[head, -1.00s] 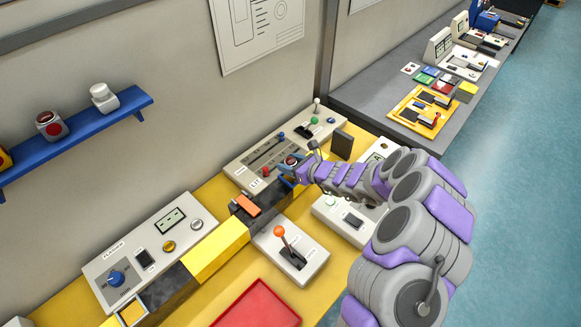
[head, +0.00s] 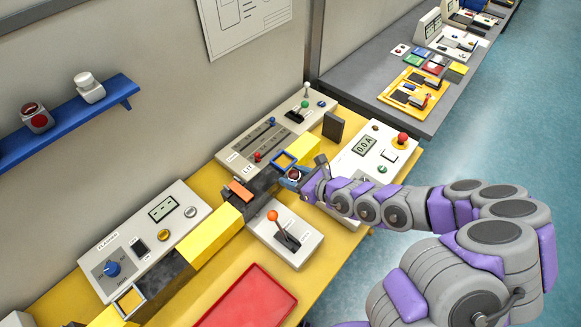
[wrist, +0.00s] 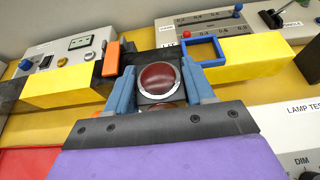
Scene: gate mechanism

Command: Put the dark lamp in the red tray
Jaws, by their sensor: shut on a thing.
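The dark lamp (wrist: 160,78), with a dull dark-red lens in a pale ring and a dark body, sits between the blue fingers of my gripper (wrist: 161,92) in the wrist view. My gripper is shut on it. In the head view my gripper (head: 294,176) holds the lamp (head: 295,173) beside the blue square frame (head: 284,160). The frame shows no lamp in it, and is also in the wrist view (wrist: 203,51). The red tray (head: 283,292) lies at the lower middle of the head view, nearer the front, and its visible floor is bare.
A box with an orange-knobbed lever (head: 290,237) stands between my gripper and the tray. A yellow and dark rail (head: 210,237) runs along the bench, with an orange block (head: 240,190) on it. A blue shelf (head: 70,123) holds other lamps. A meter panel (head: 365,150) stands right.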

